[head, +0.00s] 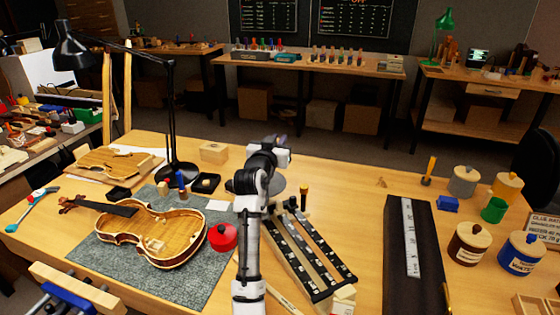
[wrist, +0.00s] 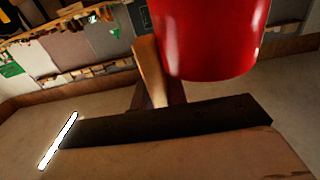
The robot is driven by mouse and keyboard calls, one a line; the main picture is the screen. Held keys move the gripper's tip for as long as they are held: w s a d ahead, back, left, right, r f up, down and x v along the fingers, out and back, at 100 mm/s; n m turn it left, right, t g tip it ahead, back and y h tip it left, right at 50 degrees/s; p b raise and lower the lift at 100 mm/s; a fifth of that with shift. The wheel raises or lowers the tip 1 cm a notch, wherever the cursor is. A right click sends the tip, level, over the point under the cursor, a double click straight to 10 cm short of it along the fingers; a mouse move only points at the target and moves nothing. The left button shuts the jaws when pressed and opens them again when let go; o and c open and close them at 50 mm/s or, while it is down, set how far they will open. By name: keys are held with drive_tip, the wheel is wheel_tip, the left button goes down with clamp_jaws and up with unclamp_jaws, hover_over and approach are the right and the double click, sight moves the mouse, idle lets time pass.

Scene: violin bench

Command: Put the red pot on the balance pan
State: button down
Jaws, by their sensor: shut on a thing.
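The red pot (head: 223,236) shows in the head view just left of my arm, by the right edge of the grey mat. It also shows large and close at the top of the wrist view (wrist: 208,40), its upper part cut off. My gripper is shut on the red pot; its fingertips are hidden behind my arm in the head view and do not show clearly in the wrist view. A round grey disc (head: 277,186), which looks like the balance pan, is partly hidden behind my arm at the middle of the bench.
A violin body (head: 160,238) lies on the mat (head: 95,262) at left, with a black desk lamp (head: 172,115) behind it. A slotted rack (head: 305,250) stands right of my arm. Several lidded pots, one of them blue (head: 520,253), stand at right.

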drive_tip(key=shift+f+b, duration=1.3)
drive_tip(key=shift+f, duration=0.75)
drive_tip(key=shift+f, duration=0.1)
drive_tip(key=shift+f, duration=0.2)
drive_tip(key=c, duration=1.4)
unclamp_jaws()
drive_tip(key=shift+r, duration=0.1)
drive_tip(key=shift+c, duration=0.2)
drive_tip(key=shift+o, duration=0.2)
drive_tip(key=b+v, duration=0.3)
drive_tip(key=v, duration=0.9)
drive_tip(key=shift+r, duration=0.2)
